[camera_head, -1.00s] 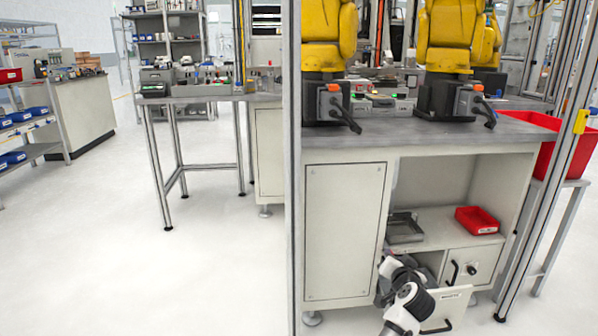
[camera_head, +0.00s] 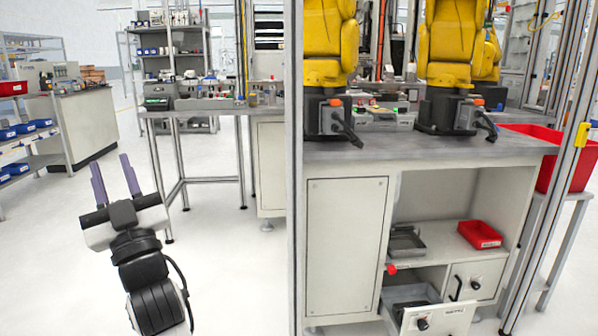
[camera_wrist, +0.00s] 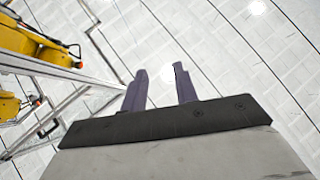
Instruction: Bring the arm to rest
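My gripper (camera_head: 115,178) is raised over the open floor at the left in the head view, its two purple-grey fingers pointing up. The fingers are apart with nothing between them. In the wrist view my gripper (camera_wrist: 160,88) also shows open and empty, with the white ceiling behind it. My arm hangs clear of the cabinet workbench (camera_head: 345,245), which stands to its right.
A pulled-out drawer (camera_head: 437,318) juts from the bench's lower right. A red bin (camera_head: 480,234) and a grey tray (camera_head: 405,243) sit on the shelf. A vertical post (camera_head: 294,180) stands between my arm and the bench. Yellow robot arms (camera_head: 329,40) stand on top.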

